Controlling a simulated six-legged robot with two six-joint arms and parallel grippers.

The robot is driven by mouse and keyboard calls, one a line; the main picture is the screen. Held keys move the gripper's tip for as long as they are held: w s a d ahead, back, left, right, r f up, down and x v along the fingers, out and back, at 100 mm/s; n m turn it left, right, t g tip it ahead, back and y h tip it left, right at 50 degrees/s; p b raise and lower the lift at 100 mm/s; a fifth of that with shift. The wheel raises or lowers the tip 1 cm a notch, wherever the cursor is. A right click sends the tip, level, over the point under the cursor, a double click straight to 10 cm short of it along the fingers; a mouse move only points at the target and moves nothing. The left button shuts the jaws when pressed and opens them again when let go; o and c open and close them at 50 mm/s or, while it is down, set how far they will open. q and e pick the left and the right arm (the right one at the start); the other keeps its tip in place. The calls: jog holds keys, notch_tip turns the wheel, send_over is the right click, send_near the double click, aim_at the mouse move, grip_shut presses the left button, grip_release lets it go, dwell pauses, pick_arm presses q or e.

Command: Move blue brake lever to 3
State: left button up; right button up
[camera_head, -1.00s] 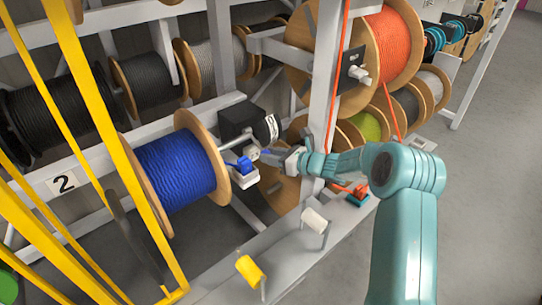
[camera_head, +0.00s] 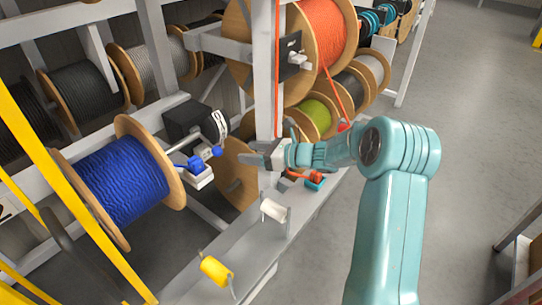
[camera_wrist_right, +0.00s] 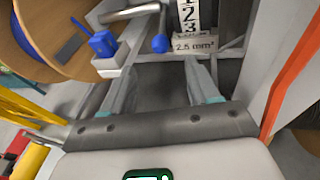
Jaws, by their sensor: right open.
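The blue brake lever shows as a blue round knob (camera_head: 217,152) on a short arm, right of the blue cable reel (camera_head: 122,180) and below a black box (camera_head: 187,121). In the right wrist view the knob (camera_wrist_right: 160,44) hangs just left of the number scale (camera_wrist_right: 190,18), about level with the label under the 3. My right gripper (camera_head: 250,160) is open and empty, to the right of the knob and apart from it. In the wrist view the knob lies beyond the gap between its fingertips (camera_wrist_right: 158,78). My left gripper is out of view.
A blue clamp on a white block (camera_head: 199,177) sits left of the knob. A grey post (camera_head: 265,70) and orange cable (camera_head: 278,60) stand beside my right gripper.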

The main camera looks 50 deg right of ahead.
jog(key=v, duration=0.6)
jog(key=shift+s+b, duration=0.2)
jog(key=shift+b, duration=0.1)
jog(key=shift+d+r, duration=0.1)
jog(key=shift+r, duration=0.1)
